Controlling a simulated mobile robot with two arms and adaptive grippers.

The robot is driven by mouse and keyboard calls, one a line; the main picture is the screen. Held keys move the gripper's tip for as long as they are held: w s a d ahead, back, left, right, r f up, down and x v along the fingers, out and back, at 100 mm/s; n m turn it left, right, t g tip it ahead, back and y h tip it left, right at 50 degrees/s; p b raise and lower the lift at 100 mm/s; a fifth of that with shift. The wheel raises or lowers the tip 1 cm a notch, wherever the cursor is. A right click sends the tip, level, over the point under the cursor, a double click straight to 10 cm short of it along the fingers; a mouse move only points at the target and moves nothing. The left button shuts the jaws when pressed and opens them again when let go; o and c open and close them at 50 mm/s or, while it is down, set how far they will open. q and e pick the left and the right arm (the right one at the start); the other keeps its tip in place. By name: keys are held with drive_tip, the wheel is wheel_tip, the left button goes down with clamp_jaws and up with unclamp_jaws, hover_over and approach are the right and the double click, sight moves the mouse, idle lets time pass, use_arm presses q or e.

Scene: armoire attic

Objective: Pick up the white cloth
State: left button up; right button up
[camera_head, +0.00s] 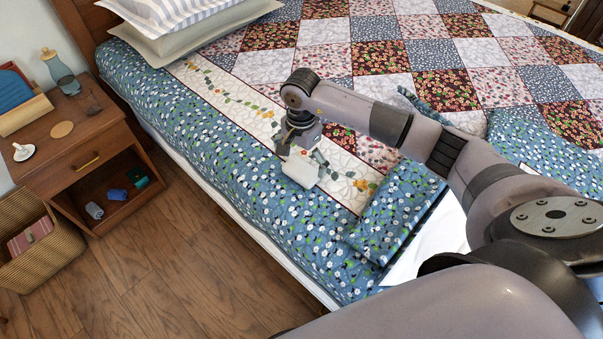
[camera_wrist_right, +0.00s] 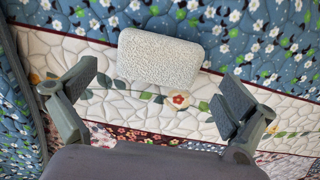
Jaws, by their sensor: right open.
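The white cloth (camera_wrist_right: 160,57) is a small, pale, textured rectangle with rounded corners, lying on the quilted bed cover. In the head view the cloth (camera_head: 301,171) shows just below and partly behind my right gripper (camera_head: 303,150). In the right wrist view my right gripper (camera_wrist_right: 158,88) is open, its two fingers wide apart, with the cloth ahead between and beyond the fingertips. The fingers do not appear to touch it. My left gripper is not in view.
The bed's patchwork quilt (camera_head: 325,62) has a folded-back blue floral part (camera_head: 395,215) right of the cloth. Pillows (camera_head: 185,22) lie at the top left. A wooden nightstand (camera_head: 75,135) and a wicker basket (camera_head: 42,250) stand left of the bed. Wooden floor (camera_head: 165,265) is clear.

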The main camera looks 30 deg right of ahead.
sight(302, 168)
wheel_tip(302, 168, down, 4)
drive_tip(key=shift+r+b, duration=0.15)
drive_tip(key=shift+b, duration=0.55)
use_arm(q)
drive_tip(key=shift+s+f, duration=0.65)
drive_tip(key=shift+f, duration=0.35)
use_arm(e)
drive_tip(key=shift+r, duration=0.1)
drive_tip(key=shift+c, duration=0.6)
drive_tip(key=c, duration=0.9)
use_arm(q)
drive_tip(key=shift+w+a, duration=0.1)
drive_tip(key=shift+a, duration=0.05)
use_arm(e)
drive_tip(key=shift+o, duration=0.2)
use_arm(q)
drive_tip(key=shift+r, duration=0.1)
use_arm(e)
drive_tip(key=shift+r, duration=0.15)
